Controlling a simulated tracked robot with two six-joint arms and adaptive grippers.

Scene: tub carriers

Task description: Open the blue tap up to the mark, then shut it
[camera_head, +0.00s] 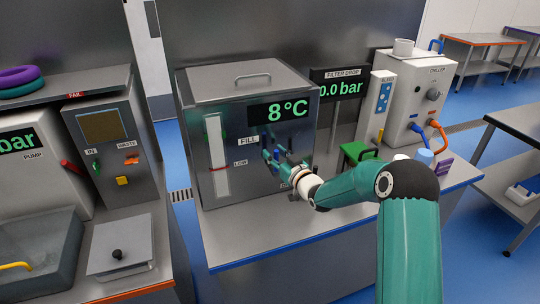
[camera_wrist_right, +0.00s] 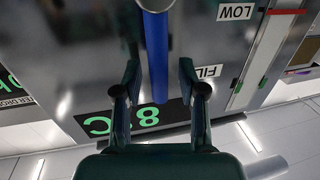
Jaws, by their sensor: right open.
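The blue tap (camera_wrist_right: 156,52) sits on the front of a steel tank (camera_head: 245,92) marked FILL and LOW. In the right wrist view its blue lever runs between the two fingers of my right gripper (camera_wrist_right: 156,75). The fingers are open, one on each side, with a gap to the lever. In the head view my right gripper (camera_head: 275,158) is at the tank front and largely hides the tap. A tall white level gauge (camera_head: 217,160) stands left of it, with a green mark beside its upper part. The liquid level is too small to tell. My left gripper is out of view.
The tank reads 8°C. The bench front (camera_head: 290,245) is clear.

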